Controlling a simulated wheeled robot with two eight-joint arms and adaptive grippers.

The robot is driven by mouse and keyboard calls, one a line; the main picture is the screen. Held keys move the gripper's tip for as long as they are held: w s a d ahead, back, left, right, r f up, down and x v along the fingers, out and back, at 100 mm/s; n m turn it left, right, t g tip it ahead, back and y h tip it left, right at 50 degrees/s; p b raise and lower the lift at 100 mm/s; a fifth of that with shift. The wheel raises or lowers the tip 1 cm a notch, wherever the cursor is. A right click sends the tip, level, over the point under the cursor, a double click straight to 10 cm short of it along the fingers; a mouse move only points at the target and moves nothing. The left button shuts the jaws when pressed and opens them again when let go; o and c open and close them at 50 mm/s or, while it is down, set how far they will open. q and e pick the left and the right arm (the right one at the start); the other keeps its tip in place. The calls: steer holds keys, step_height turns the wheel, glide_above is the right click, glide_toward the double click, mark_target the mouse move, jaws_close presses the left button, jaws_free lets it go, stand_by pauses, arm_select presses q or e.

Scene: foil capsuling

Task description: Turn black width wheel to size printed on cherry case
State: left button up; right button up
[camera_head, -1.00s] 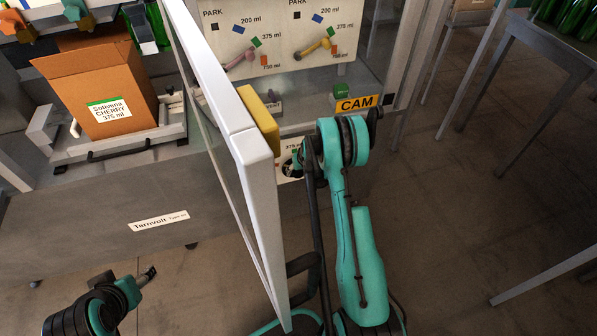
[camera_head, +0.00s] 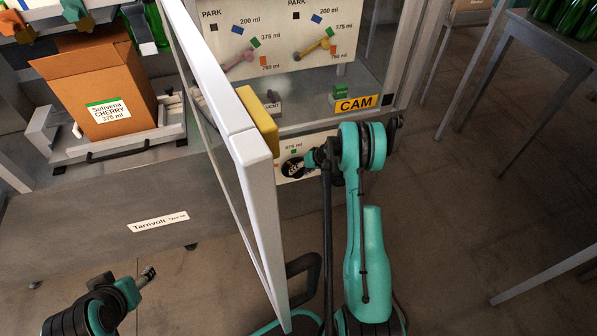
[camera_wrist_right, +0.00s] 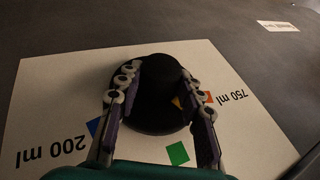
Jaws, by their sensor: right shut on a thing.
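The black width wheel (camera_wrist_right: 152,100) sits on a white dial plate (camera_wrist_right: 60,105) in the right wrist view. My right gripper (camera_wrist_right: 155,105) has its two fingers around the wheel, one on each side. Blue, green and orange squares mark the plate, with "200 ml" and "750 ml" readable. In the head view the wheel (camera_head: 291,168) shows beside my right gripper (camera_head: 312,160), below "375 ml" and a green mark. The cherry case (camera_head: 100,90) carries a label reading "Solivena CHERRY 375 ml". My left gripper (camera_head: 148,275) is away at lower left, its fingers too small to judge.
A white-framed clear door (camera_head: 255,190) with a yellow block (camera_head: 258,120) stands open just left of my right arm. Above the wheel are a CAM sign (camera_head: 356,104) and a panel (camera_head: 285,22) with pink and yellow levers. Tables stand at right; floor between is clear.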

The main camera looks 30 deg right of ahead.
steer(key=y, duration=0.1)
steer(key=t+y, duration=0.1)
steer(key=y, duration=0.1)
steer(key=m+y, duration=0.1)
steer(key=shift+d+f+t+y, duration=0.25)
steer(key=shift+d+t+y, duration=0.05)
steer(key=shift+s, duration=0.1)
stand_by(0.4)
steer(key=o, duration=1.2)
steer(key=shift+c, duration=0.2)
steer(key=v, duration=1.2)
steer(key=shift+f, duration=0.2)
steer(key=shift+d, duration=0.15)
